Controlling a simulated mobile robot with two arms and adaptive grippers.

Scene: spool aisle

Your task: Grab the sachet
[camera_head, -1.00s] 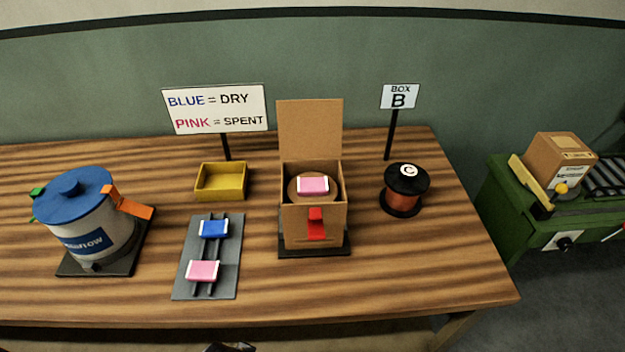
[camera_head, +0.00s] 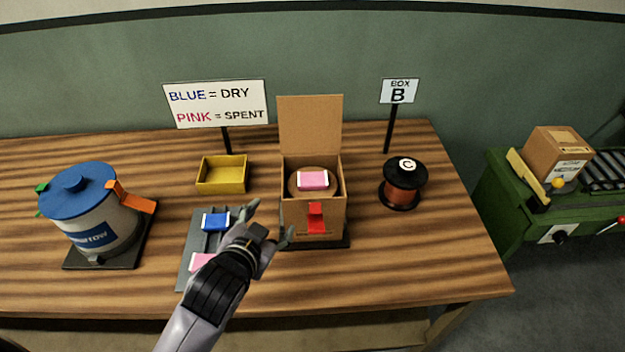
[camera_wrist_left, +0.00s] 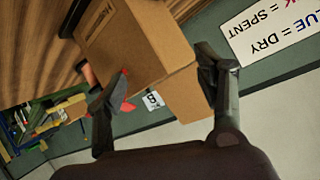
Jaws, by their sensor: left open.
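A blue sachet (camera_head: 215,221) and a pink sachet (camera_head: 202,261) lie on a grey rack (camera_head: 188,250) on the table; my left arm partly covers the pink one. Another pink sachet (camera_head: 313,180) lies on a round brown top inside the open cardboard box (camera_head: 297,222), which has a red tab on its front. My left gripper (camera_head: 268,222) is open and empty, above the table between the rack and the box. In the left wrist view, the cardboard box (camera_wrist_left: 150,50) shows beyond the open fingers (camera_wrist_left: 160,90). My right gripper is not in view.
A yellow tray (camera_head: 222,187) sits behind the rack. A sign (camera_head: 215,104) reads blue = dry, pink = spent. A blue-lidded pot (camera_head: 95,215) stands at the left. A spool (camera_head: 403,184) and a Box B sign (camera_head: 398,91) stand right of the box.

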